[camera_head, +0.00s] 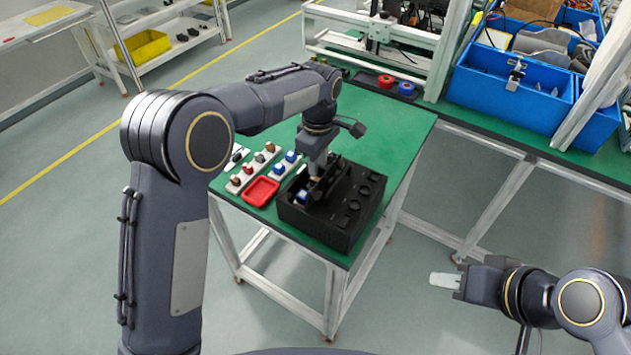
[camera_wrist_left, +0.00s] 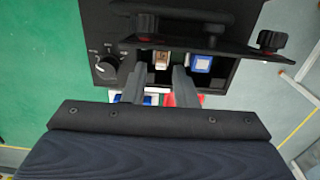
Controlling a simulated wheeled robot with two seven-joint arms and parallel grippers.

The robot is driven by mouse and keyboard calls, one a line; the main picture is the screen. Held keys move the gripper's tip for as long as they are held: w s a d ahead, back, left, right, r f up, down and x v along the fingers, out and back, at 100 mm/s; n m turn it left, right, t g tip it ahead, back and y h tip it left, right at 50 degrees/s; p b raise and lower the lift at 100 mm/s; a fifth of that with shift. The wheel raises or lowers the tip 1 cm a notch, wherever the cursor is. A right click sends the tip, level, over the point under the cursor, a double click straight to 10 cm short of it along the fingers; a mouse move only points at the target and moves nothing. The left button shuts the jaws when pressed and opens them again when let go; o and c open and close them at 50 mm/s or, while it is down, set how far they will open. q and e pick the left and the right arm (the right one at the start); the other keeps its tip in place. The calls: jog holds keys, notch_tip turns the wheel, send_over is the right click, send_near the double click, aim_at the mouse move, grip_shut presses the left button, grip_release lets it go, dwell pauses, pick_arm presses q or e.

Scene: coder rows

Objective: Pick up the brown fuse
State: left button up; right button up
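The brown fuse (camera_wrist_left: 161,59) is seated in a slot of the black box (camera_wrist_left: 92,12), and a small part of it shows in the head view (camera_head: 314,178). A blue fuse (camera_wrist_left: 201,63) sits in the slot to its right in the left wrist view. The black box (camera_head: 340,232) stands on the green table. My left gripper (camera_wrist_left: 161,72) is open above the box, one finger on either side of the brown fuse, with small gaps visible. My right gripper (camera_head: 446,280) is away from the table at the right; its finger gap is not clear.
A red tray (camera_head: 261,191) lies beside the box, near white holders (camera_head: 240,184) with several coloured fuses. The box's dark raised lid or bar (camera_wrist_left: 215,45) lies close to my left fingers.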

pick_arm(q)
jog(key=f, duration=0.3)
jog(key=f+p, duration=0.1)
jog(key=f, duration=0.1)
jog(key=shift+a+f, duration=0.25)
jog(key=shift+f, duration=0.05)
grip_shut()
